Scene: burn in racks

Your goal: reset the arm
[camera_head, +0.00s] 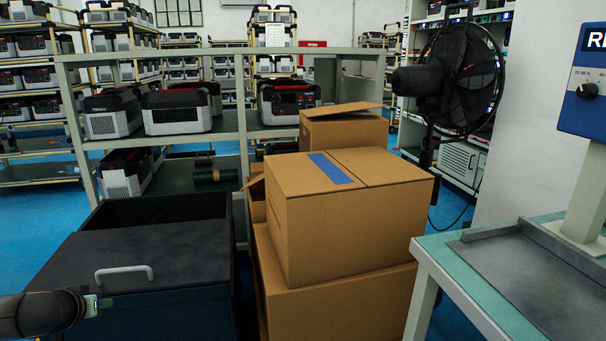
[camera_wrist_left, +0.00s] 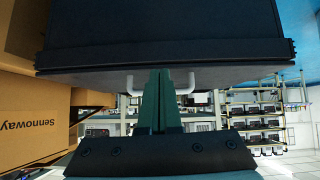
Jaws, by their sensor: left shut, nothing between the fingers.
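My left arm comes in at the bottom left of the head view. Its gripper (camera_head: 98,304) is in front of a dark box and below the white handle (camera_head: 124,272) on that box's lid. In the left wrist view the two dark green fingers (camera_wrist_left: 160,82) are together, with nothing between them. The handle shows partly behind the fingers there, and the dark box (camera_wrist_left: 165,35) fills the top. Whether the fingers touch the box cannot be told. My right arm and gripper are not in view.
Stacked cardboard boxes (camera_head: 345,225) stand right of the dark box. A workbench (camera_head: 480,275) with a grey tray is at the right, and a black fan (camera_head: 465,80) stands behind it. Metal shelves (camera_head: 235,130) with power units are behind. Blue floor shows at the left.

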